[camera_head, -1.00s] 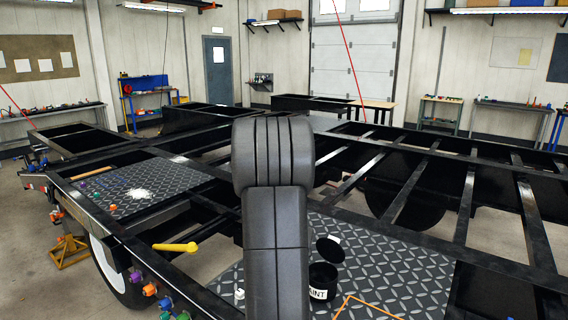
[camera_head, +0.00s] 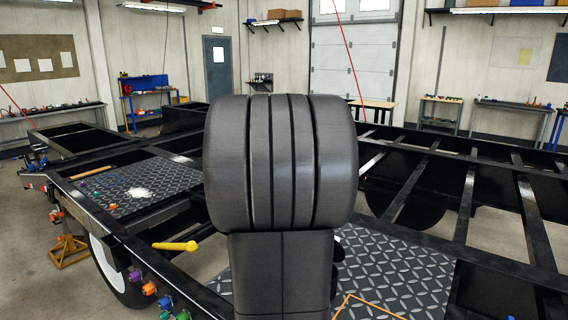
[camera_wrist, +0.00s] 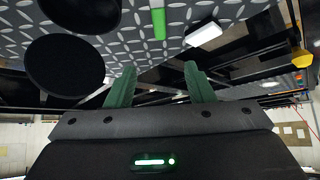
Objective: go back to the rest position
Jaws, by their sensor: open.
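My gripper (camera_wrist: 160,88) shows in the wrist view with its two green fingers spread apart and nothing between them. In the head view my own dark grey arm fills the middle of the picture, and the gripper itself is hidden. In the wrist view a black round pot (camera_wrist: 85,12) and a dark disc (camera_wrist: 64,75), which looks like its lid, are at the upper left, apart from the fingers. The diamond plate (camera_head: 395,270) shows to the right of my arm in the head view.
The black trailer frame (camera_head: 490,262) spreads around me with open gaps between its beams. A yellow handle (camera_head: 175,246) sticks out at the left. Another diamond plate (camera_head: 120,190) bears small coloured parts and a white patch. An orange outline (camera_head: 370,305) lies at the front.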

